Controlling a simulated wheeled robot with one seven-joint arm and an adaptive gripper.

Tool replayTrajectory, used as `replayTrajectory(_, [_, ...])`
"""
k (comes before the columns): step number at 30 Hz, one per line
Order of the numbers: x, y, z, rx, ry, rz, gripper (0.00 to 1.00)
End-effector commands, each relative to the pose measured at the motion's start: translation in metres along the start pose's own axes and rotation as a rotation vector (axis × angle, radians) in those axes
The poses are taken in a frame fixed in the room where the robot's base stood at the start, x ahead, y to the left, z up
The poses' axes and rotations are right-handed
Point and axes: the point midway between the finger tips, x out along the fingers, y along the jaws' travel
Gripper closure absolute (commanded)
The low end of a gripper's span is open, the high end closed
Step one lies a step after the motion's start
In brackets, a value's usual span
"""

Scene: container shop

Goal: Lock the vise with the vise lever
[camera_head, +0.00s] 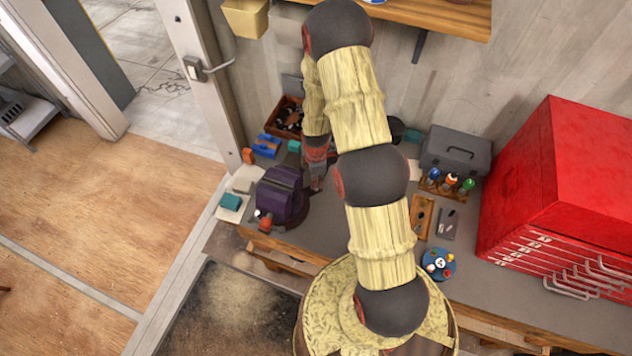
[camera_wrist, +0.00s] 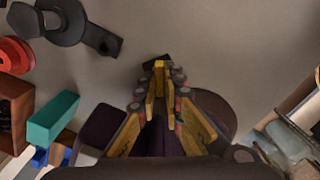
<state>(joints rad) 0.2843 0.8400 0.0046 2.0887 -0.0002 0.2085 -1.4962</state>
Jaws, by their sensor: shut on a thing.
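The purple vise (camera_head: 282,196) stands at the left end of the grey workbench. Its purple body (camera_wrist: 100,128) also shows in the wrist view, to the left of and behind my fingers. My gripper (camera_head: 317,183) is at the right side of the vise, pointing down. In the wrist view my gripper (camera_wrist: 160,72) has its yellow-padded fingers close together, shut on a dark, narrow piece that looks like the vise lever (camera_wrist: 153,62). Most of that piece is hidden by the fingers, so its angle cannot be told. A dark round part lies just right of the fingers.
A brown parts box (camera_head: 287,117), a blue item (camera_head: 266,146) and a teal block (camera_wrist: 53,119) are close to the vise. A grey toolbox (camera_head: 456,150), a screwdriver rack (camera_head: 446,183) and a large red cabinet (camera_head: 560,180) stand to the right.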

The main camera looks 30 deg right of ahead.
Motion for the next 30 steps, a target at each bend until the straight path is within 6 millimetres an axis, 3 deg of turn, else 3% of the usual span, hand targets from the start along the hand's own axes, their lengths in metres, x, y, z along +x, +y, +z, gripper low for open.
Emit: replayTrajectory(30, [0.0009,0.0018,-0.0001,0.893,0.002,0.003,1.00])
